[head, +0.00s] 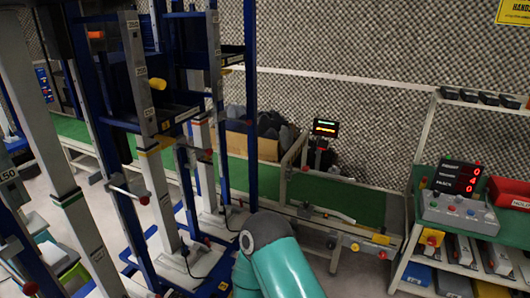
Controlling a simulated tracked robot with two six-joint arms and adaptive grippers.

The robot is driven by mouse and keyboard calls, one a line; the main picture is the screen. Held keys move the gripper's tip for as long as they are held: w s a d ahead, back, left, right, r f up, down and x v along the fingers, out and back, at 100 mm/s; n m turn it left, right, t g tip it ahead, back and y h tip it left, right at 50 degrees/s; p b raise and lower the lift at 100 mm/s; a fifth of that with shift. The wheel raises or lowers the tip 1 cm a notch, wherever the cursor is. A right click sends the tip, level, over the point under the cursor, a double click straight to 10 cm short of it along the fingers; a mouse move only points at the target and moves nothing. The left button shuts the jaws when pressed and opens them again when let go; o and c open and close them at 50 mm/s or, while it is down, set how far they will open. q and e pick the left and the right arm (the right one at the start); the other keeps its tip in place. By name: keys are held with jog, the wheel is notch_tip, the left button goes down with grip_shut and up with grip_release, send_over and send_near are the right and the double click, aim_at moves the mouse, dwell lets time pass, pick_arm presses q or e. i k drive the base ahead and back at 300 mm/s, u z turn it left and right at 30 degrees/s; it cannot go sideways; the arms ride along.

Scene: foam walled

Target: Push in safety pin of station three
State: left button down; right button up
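Several upright test stations with blue frames and grey posts fill the left half of the head view. A grey rod with a red knob, pin-like (128,193), sticks out sideways from a post of the middle station (140,100). Another red knob (209,152) shows on the station behind it, and one more (30,287) at the lower left edge. I cannot read which station is number three, nor tell how far any pin is in. Neither gripper shows; only my teal arm with its grey joint is visible at bottom centre.
A green conveyor (310,192) with metal rails runs behind the stations. A small display (325,128) stands beside it. At right are a shelf bench with a control box (457,213), a red-digit counter (459,178) and a red bin (511,192).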

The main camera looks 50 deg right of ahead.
aim_at(210, 151)
jog(key=u, duration=1)
jog(key=i, duration=0.1)
jog(key=z, duration=1.95)
jog(key=k, duration=0.9)
jog(key=z, duration=0.05)
jog(key=i, duration=1.2)
jog(key=u, duration=0.25)
